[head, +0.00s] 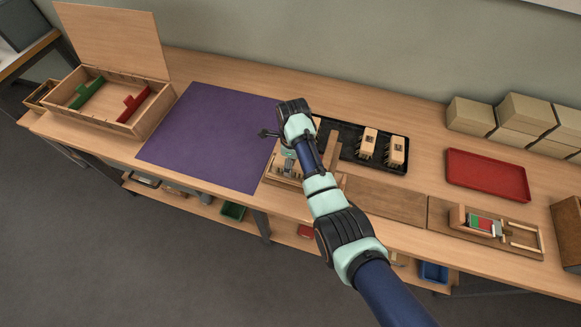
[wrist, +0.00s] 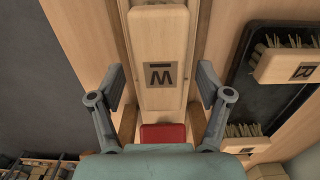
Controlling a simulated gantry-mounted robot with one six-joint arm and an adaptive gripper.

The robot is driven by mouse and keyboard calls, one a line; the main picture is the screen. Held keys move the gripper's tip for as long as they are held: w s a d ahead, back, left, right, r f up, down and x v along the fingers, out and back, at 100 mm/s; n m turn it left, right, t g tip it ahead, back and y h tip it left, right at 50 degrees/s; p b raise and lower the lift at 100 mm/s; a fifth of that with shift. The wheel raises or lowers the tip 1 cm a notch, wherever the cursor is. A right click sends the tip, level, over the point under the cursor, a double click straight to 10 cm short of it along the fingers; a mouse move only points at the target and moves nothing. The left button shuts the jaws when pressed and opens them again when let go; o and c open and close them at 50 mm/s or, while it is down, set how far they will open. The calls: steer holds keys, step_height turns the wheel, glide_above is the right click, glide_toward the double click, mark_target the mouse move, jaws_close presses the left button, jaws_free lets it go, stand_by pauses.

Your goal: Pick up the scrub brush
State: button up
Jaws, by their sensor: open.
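My gripper (wrist: 161,84) is open, its two fingers on either side of a pale wooden block marked with a dark letter (wrist: 160,50). I cannot tell whether the fingers touch it; its bristles, if any, are hidden. Brushes with pale bristles lie in a black tray at the right of the wrist view; one brush (wrist: 282,66) has a dark lettered label. In the head view, two brushes, the left one (head: 369,141) and the right one (head: 396,151), sit in the black tray (head: 345,132). My gripper (head: 288,168) is low over a wooden fixture left of that tray, partly hidden by my arm.
A purple mat (head: 205,135) lies left of my gripper. An open wooden box (head: 128,122) holds green and red pieces. An empty red tray (head: 487,174) and a fixture board (head: 515,242) are at the right. Cardboard boxes (head: 525,112) stand at the back. A red block (wrist: 163,133) sits near my gripper.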

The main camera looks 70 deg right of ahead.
steer(key=shift+f, duration=0.8)
steer(key=shift+r, duration=0.1)
steer(key=c, duration=1.5)
steer(key=shift+o, duration=0.2)
step_height(320, 180, up, 20)
steer(key=p, duration=0.9)
steer(key=shift+p, duration=0.4)
